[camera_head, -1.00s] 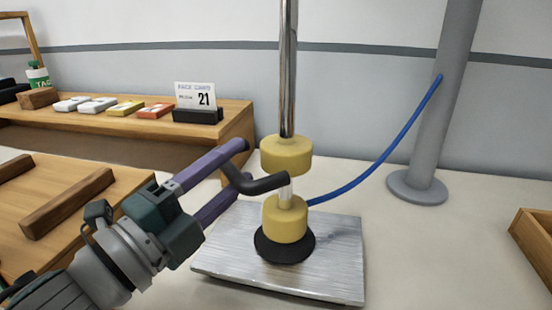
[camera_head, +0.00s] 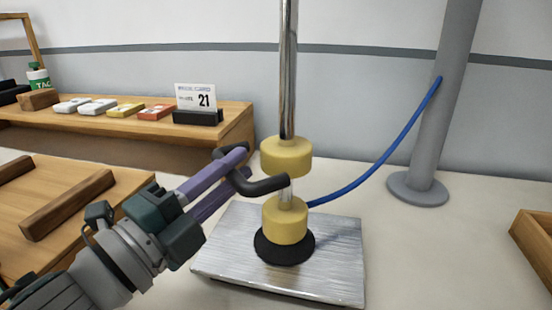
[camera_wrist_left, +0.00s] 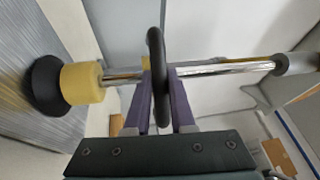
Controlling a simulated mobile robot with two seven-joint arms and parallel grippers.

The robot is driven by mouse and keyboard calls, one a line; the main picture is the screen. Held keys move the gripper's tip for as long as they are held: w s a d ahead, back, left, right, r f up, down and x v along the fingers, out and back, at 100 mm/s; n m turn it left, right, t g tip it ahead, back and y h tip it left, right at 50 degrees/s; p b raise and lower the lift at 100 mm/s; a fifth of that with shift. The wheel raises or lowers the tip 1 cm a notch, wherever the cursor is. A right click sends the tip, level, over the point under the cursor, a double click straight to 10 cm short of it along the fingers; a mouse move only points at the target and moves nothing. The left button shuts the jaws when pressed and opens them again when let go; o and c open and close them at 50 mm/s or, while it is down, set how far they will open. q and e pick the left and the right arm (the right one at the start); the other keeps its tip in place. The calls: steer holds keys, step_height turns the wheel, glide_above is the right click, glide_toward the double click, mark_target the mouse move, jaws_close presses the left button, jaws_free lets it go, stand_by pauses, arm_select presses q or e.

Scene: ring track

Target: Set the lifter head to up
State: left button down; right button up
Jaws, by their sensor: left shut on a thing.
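The lifter head has a yellow upper collar (camera_head: 286,157), a yellow lower block (camera_head: 285,222) and a black suction cup (camera_head: 285,249) under it. It hangs upright on a shiny metal rod (camera_head: 288,70), the cup down at the metal plate (camera_head: 335,265). A bent black handle (camera_head: 266,187) sticks out to the left of the head. My left gripper (camera_head: 239,164) is shut on this handle. The left wrist view shows the black handle (camera_wrist_left: 157,45) between the purple fingers (camera_wrist_left: 160,95), with the yellow block (camera_wrist_left: 82,82) to the left. My right gripper is not in view.
A blue hose (camera_head: 375,168) runs from the head to a grey post (camera_head: 440,130) at right. A wooden shelf (camera_head: 235,125) with small boxes and a sign stands at back left. A wooden tray (camera_head: 532,238) sits at the right edge. The table between plate and post is clear.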

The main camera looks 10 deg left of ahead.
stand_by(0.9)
arm_select(q)
step_height(320, 180, up, 17)
steer(key=p, duration=1.4)
steer(key=shift+p, duration=0.35)
steer(key=c, duration=0.8)
jaws_free()
steer(key=shift+f, duration=0.1)
steer(key=shift+o, duration=0.2)
steer(key=shift+s, duration=0.1)
steer(key=b+v, duration=0.2)
steer(key=v, duration=0.7)
steer(key=shift+s+a, duration=0.2)
steer(key=shift+s, duration=0.15)
